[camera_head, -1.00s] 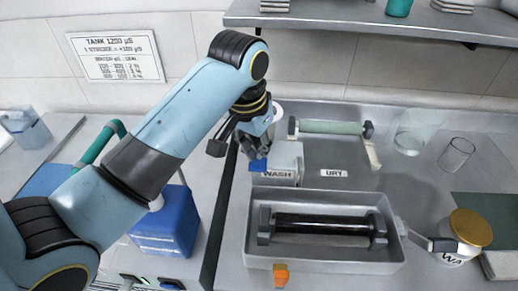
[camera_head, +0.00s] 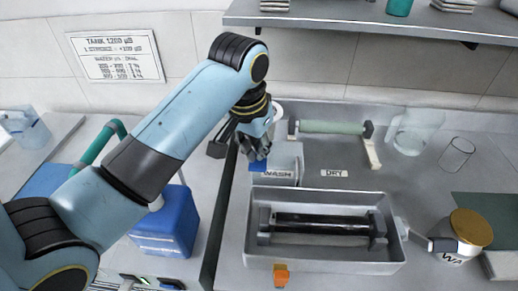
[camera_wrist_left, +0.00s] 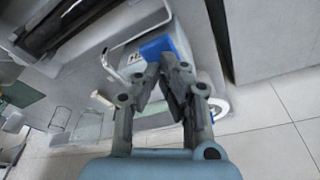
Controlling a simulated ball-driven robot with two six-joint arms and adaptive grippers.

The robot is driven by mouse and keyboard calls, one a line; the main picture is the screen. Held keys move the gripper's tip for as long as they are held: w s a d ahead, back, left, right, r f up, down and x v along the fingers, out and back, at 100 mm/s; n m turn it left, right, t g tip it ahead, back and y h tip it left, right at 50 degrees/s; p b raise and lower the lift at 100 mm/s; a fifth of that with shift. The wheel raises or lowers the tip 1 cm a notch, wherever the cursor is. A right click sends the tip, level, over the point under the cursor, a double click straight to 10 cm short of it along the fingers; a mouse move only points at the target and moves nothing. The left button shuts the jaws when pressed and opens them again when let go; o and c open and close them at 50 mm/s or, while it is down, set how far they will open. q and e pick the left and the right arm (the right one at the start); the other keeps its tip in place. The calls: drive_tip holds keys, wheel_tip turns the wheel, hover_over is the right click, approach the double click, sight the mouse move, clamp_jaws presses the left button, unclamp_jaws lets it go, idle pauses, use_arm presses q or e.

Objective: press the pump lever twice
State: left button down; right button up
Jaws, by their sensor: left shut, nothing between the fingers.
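The pump lever shows as a blue pad (camera_head: 258,167) at the left edge of the grey box labelled WASH (camera_head: 290,165). In the left wrist view the blue pad (camera_wrist_left: 158,46) lies just beyond my fingertips. My left gripper (camera_head: 259,155) is shut and empty, pointing down at the pad and covering part of it. It also shows in the left wrist view (camera_wrist_left: 160,68). I cannot tell whether the fingertips touch the pad. My right gripper is not in view.
A grey tray (camera_head: 325,267) with a dark roller (camera_head: 320,224) stands in front. A green roller (camera_head: 330,127) lies behind, by the DRY label (camera_head: 334,173). A blue canister (camera_head: 168,225) stands left. A gold-lidded jar (camera_head: 471,228) and glass (camera_head: 457,153) are right.

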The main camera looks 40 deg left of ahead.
sight(257, 163)
use_arm(q)
drive_tip(key=shift+f+b, duration=0.5)
drive_tip(key=shift+f, duration=1.55)
drive_tip(key=shift+r, duration=0.1)
wheel_tip(257, 163, up, 2)
drive_tip(key=shift+r+p, duration=0.15)
drive_tip(key=shift+p, duration=0.95)
drive_tip(key=shift+r, duration=1)
drive_tip(key=shift+f, duration=0.1)
